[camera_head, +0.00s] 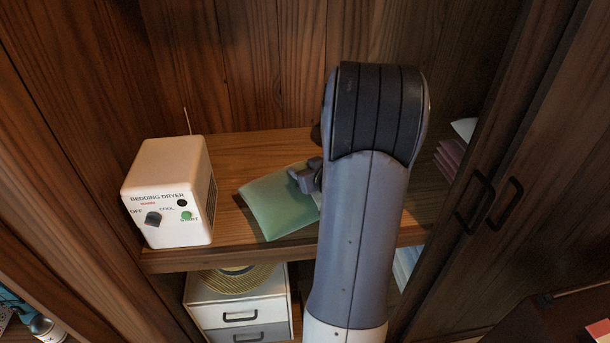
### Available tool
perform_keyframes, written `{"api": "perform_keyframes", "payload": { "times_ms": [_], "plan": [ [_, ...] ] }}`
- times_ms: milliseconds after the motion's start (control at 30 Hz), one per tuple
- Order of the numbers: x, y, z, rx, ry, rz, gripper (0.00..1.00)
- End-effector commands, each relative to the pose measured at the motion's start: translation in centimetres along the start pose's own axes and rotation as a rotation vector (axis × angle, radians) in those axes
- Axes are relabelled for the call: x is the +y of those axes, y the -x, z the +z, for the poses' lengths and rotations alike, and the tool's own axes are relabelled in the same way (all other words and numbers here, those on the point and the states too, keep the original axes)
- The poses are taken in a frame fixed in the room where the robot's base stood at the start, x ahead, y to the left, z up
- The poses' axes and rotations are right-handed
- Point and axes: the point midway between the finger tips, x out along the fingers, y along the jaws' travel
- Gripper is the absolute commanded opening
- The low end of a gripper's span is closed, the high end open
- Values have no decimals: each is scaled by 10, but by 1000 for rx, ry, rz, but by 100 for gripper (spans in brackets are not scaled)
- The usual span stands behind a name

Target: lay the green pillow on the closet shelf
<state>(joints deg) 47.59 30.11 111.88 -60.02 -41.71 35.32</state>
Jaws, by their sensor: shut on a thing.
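The green pillow (275,205) is flat and pale green, at the wooden closet shelf (250,150). Its left part shows over the middle of the shelf, and its right part is hidden behind my arm. I cannot tell whether it rests on the shelf or hangs just above it. My gripper (308,180) is at the pillow's upper right part and is shut on it. The fingertips are partly hidden by my arm.
A white bedding dryer (168,195) stands on the shelf's left end. Below are a drawer unit (238,312) and a round woven item (236,278). Folded pink cloths (450,158) lie at the right. Dark doors with handles (505,203) are on the right. Bare shelf shows behind the pillow.

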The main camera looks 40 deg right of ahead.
Motion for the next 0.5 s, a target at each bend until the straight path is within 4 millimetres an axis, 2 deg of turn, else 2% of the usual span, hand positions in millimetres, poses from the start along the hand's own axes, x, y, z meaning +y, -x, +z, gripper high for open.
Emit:
{"api": "perform_keyframes", "payload": {
  "times_ms": [100, 467, 500],
  "plan": [
    [0, -4, 8, 2, 1, 0, 0],
    [0, -5, 11, 3, 1, 1, 0],
    [0, -5, 12, 0, 0, 1, 46]
  ]
}}
